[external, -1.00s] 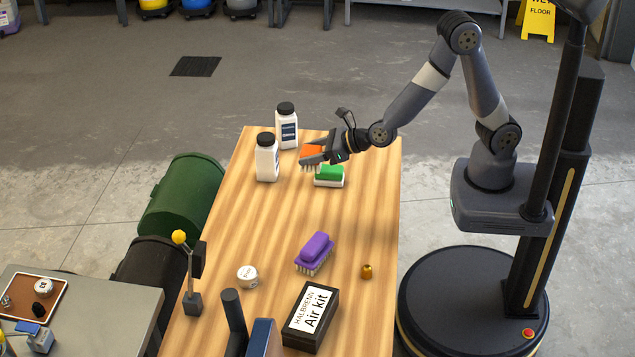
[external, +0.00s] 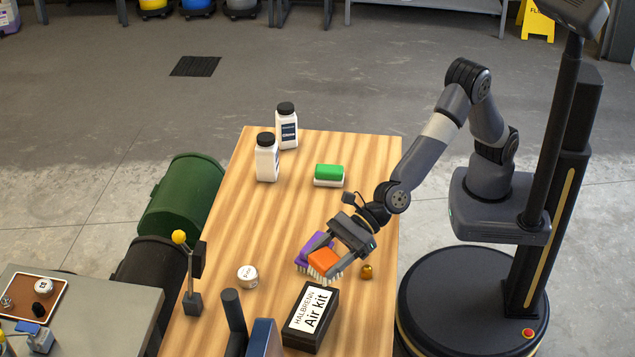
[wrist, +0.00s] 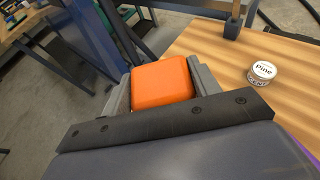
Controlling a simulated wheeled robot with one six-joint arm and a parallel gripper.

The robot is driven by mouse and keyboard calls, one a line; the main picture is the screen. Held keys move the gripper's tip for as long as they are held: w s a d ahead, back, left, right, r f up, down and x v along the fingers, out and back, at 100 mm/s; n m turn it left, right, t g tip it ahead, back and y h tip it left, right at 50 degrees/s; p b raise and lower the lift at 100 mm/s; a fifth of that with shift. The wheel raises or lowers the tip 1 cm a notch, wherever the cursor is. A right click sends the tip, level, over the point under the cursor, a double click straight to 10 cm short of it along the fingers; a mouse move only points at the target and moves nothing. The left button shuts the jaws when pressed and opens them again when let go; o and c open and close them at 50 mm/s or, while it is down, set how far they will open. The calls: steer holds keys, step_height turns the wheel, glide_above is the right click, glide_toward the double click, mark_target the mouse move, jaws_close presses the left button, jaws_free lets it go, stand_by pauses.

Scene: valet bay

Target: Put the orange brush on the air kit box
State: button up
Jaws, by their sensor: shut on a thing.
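The orange brush (external: 323,260) is held in my gripper (external: 328,258), bristles down, in front of the purple brush in the external view. In the wrist view the orange brush (wrist: 161,83) sits between the two fingers of my gripper (wrist: 160,90). The air kit box (external: 311,316), black with a white label reading "Air kit", lies on the wooden table (external: 215,265) just nearer the camera than the brush. Its top looks bare. I cannot tell exactly how high the brush is above the table.
The purple brush (external: 312,246) is partly hidden by my gripper. A small brass piece (external: 366,271) stands right of it.

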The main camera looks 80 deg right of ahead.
step_height(320, 180, down, 9)
steer(key=shift+f+b, duration=0.15)
steer(key=shift+b, duration=0.2)
steer(key=shift+f+b, duration=0.2)
steer(key=shift+b, duration=0.1)
steer(key=o, duration=1)
steer(key=shift+r, duration=0.1)
steer(key=shift+r+p, duration=0.15)
steer(key=shift+p, duration=0.15)
steer(key=b+v, duration=0.2)
steer(key=v, duration=1)
steer(key=shift+o, duration=0.2)
